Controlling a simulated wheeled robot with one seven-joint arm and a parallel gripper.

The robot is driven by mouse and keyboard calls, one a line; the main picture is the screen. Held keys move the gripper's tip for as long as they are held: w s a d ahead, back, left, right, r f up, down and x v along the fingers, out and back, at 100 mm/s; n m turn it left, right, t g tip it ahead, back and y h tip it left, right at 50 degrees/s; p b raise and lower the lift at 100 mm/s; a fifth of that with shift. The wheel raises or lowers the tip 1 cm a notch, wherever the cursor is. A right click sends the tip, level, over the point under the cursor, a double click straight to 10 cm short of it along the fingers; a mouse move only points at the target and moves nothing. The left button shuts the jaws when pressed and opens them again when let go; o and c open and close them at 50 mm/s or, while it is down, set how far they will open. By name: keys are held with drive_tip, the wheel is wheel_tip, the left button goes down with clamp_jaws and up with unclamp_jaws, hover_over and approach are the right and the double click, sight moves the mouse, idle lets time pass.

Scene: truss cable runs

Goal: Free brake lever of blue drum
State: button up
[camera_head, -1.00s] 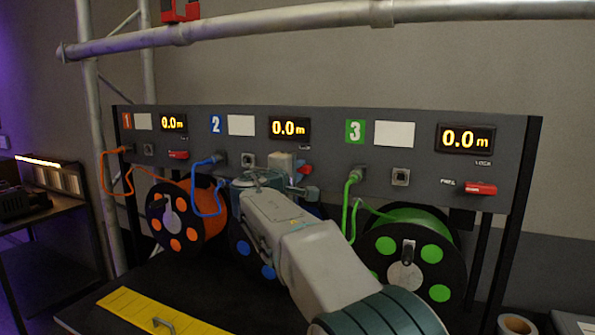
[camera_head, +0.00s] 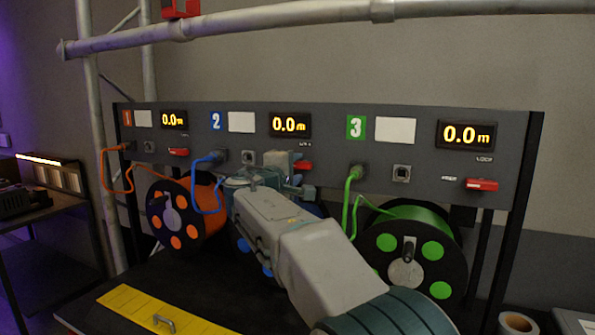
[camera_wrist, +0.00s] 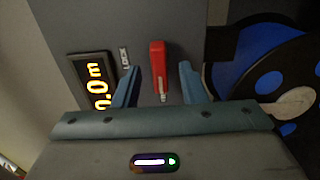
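The blue drum's red brake lever (camera_wrist: 157,68) is on the grey panel in the wrist view, in line with the panel's long side. It also shows partly behind my gripper in the head view (camera_head: 304,165). My gripper (camera_wrist: 163,84) is open, with one blue-grey finger on each side of the lever and gaps visible between. In the head view my gripper (camera_head: 291,175) is at the panel under display 2. The blue drum (camera_wrist: 272,72) is at the right of the wrist view; my arm hides most of it in the head view (camera_head: 257,260).
The orange drum (camera_head: 187,215) is left of my arm and the green drum (camera_head: 418,240) right. Red levers (camera_head: 481,184) of the other stations lie level. A blue cable (camera_head: 206,185) and green cable (camera_head: 349,195) hang near my arm. A metal tube (camera_head: 300,22) crosses above.

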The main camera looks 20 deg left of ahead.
drive_tip(key=s+b, duration=0.3)
drive_tip(key=s, duration=0.9)
drive_tip(key=shift+a, duration=0.45)
drive_tip(key=shift+w, duration=0.1)
